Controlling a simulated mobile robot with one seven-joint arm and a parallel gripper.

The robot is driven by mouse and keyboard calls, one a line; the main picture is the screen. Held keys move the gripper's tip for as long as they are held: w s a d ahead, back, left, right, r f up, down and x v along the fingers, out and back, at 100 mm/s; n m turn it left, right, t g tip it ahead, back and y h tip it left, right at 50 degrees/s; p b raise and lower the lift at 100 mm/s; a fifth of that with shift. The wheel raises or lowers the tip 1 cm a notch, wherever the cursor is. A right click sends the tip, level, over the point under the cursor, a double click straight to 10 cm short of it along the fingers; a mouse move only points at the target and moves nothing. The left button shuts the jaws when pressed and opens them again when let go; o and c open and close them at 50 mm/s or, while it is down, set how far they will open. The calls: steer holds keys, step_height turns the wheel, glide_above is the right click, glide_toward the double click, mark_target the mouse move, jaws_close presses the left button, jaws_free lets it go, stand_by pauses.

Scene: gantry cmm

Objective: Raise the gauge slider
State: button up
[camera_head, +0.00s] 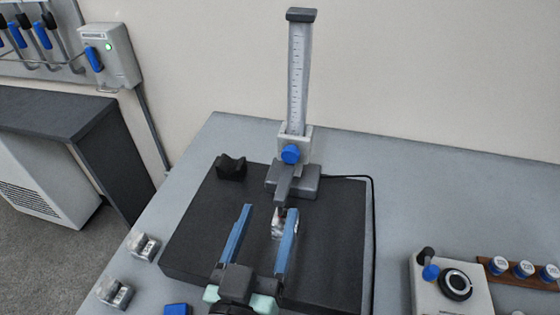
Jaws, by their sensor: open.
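The height gauge stands at the back of a dark surface plate (210,225), with a tall upright graduated column (298,80). Its slider (301,143), a light grey block with a blue knob (291,154), sits low on the column just above the grey base (305,182). A dark arm reaches forward from the slider. My gripper (266,212) is open in front of the gauge, with its two blue fingers spread and pointing towards it. A small clear and metallic piece (278,225) shows between the fingers, partly hidden by the right finger; I cannot tell whether they touch.
A black V-shaped block (231,167) sits left of the gauge. Small clear blocks (144,246) lie along the table's left edge. A device with a dial (452,287) and a rack of round pieces (521,270) stand at right. A black cable (373,230) runs along the plate's right side.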

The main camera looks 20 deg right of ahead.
mark_target(290, 157)
steer(key=p+x, duration=0.3)
steer(key=x, duration=0.9)
steer(key=shift+w+d+p, duration=0.15)
steer(key=shift+d+p, duration=0.15)
jaws_close()
steer(key=shift+f, duration=0.1)
stand_by(0.8)
